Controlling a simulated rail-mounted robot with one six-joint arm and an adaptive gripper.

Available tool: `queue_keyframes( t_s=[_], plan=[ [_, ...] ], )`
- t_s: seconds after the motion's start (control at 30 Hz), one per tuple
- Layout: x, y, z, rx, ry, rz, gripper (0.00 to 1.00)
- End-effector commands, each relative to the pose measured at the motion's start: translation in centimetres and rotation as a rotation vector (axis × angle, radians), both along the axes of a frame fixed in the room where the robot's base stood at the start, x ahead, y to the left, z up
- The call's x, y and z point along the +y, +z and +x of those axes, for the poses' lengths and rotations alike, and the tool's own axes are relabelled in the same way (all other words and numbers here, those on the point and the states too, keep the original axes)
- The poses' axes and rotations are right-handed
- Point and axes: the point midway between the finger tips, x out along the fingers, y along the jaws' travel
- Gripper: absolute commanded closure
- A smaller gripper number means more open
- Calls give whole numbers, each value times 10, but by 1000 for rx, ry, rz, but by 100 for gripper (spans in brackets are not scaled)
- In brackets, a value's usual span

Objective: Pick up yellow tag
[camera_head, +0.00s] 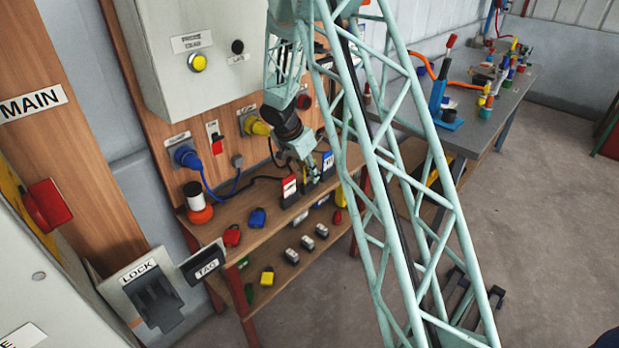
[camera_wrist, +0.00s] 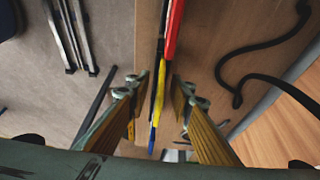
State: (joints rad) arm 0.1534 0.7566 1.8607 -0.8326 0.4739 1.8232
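The yellow tag (camera_wrist: 158,88) shows almost edge-on in the wrist view, in a row with a red tag (camera_wrist: 174,30) and a blue tag (camera_wrist: 153,134). My gripper (camera_wrist: 158,96) is open, its two fingers on either side of the row, with visible gaps. In the head view my gripper (camera_head: 312,170) is over the upper shelf among the standing tags. A red-and-white tag (camera_head: 290,189) stands to its left and a blue-and-white tag (camera_head: 328,164) to its right. The yellow tag's face is not clearly visible in the head view, and I cannot tell how deep the fingers reach.
A black cable (camera_wrist: 238,75) lies near the tags. A grey workbench (camera_head: 535,72) with tools stands at the back right.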

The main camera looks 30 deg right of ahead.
Motion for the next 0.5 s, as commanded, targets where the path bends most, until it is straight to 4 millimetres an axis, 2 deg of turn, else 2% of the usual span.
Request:
queue_keyframes(
  t_s=[0.5],
  plan=[
    [0,0,0,0,1,0,80]
  ],
)
